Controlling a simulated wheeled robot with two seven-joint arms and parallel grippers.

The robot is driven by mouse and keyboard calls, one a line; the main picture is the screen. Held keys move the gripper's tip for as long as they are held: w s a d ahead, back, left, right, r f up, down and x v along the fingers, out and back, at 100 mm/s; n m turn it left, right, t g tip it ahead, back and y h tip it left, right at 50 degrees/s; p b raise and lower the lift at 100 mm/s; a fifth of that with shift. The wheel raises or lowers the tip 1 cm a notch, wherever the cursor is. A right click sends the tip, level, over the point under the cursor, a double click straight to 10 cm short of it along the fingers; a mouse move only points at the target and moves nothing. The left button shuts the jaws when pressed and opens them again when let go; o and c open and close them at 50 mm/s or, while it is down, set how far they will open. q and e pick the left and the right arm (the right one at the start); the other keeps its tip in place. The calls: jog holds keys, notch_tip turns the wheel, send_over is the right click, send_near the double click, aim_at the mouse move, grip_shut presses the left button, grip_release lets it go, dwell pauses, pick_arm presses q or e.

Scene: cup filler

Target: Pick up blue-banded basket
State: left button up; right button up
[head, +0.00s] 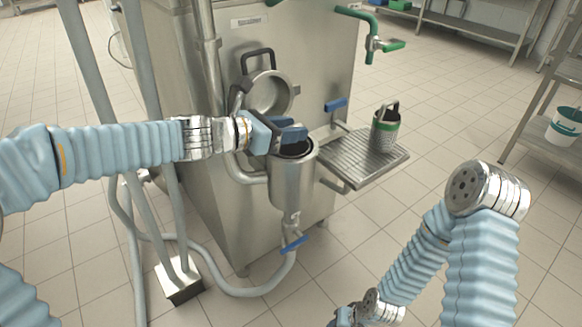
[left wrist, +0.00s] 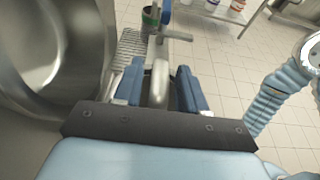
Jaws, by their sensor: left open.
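My left gripper (head: 300,129) is open just above the mouth of an upright steel cylinder (head: 292,182) on the machine's front. In the left wrist view its blue fingers (left wrist: 160,90) stand apart on either side of a grey metal piece (left wrist: 158,78). I cannot tell whether this piece is a basket handle or part of the machine. No blue band shows clearly; the cylinder's inside is dark and mostly hidden by the gripper. A green-banded basket (head: 384,132) with an upright handle stands on the drip tray. My right gripper (head: 346,316) is cut off at the bottom edge.
The ribbed drip tray (head: 352,163) juts out to the right of the cylinder. A blue-levered tap (head: 337,105) is above it, and a round open hatch (head: 267,95) is behind the gripper. Grey hoses (head: 245,291) run below.

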pick_arm(q)
jog(key=x, duration=0.2)
jog(key=shift+w+d+f, duration=0.2)
jog(key=shift+d, duration=0.05)
grip_shut()
dwell(1.2)
